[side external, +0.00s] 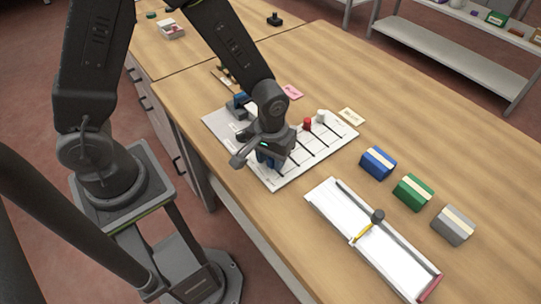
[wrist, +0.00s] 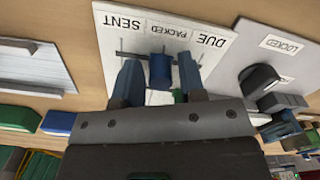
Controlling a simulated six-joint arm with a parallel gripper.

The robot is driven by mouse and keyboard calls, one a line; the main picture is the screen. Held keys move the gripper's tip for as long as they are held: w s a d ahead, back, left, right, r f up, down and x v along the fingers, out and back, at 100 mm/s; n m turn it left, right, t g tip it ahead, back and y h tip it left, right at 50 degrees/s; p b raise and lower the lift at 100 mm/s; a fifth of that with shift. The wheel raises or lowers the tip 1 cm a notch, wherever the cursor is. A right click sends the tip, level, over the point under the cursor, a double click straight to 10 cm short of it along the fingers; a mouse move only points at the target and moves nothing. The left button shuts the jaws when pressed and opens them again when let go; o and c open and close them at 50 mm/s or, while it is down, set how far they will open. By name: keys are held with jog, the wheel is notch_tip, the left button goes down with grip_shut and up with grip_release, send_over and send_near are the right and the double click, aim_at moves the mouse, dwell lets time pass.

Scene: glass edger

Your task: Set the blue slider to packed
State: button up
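The blue slider (wrist: 160,70) stands on a white board (wrist: 108,70) labelled SENT, PACKED and DUE. In the wrist view it is just below the PACKED label (wrist: 167,30), near the middle tick of its slot line. My gripper (wrist: 159,78) is open, with one finger on each side of the slider and a narrow gap visible at each side. In the side view my gripper (side external: 268,163) is low over the near left part of the board (side external: 300,172) and hides the slider there. A red slider (side external: 307,124) and a white slider (side external: 321,116) stand farther back.
A panel with a dark knob (wrist: 260,80) and a LOCKED label adjoins the board. Blue (side external: 378,163), green (side external: 413,192) and grey (side external: 453,225) boxes stand right of the board.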

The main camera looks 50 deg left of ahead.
jog(key=shift+o, duration=0.7)
notch_tip(320, 180, up, 14)
jog(key=shift+f, duration=0.1)
jog(key=s+a+r+m+t, duration=0.4)
jog(key=s+a+r, duration=0.3)
jog(key=s+r, duration=0.3)
jog(key=shift+s+a+r+m+t, duration=0.15)
jog(key=shift+s+r+m+t, duration=0.15)
jog(key=shift+s+t, duration=0.35)
jog(key=shift+w, duration=0.2)
dwell(2.2)
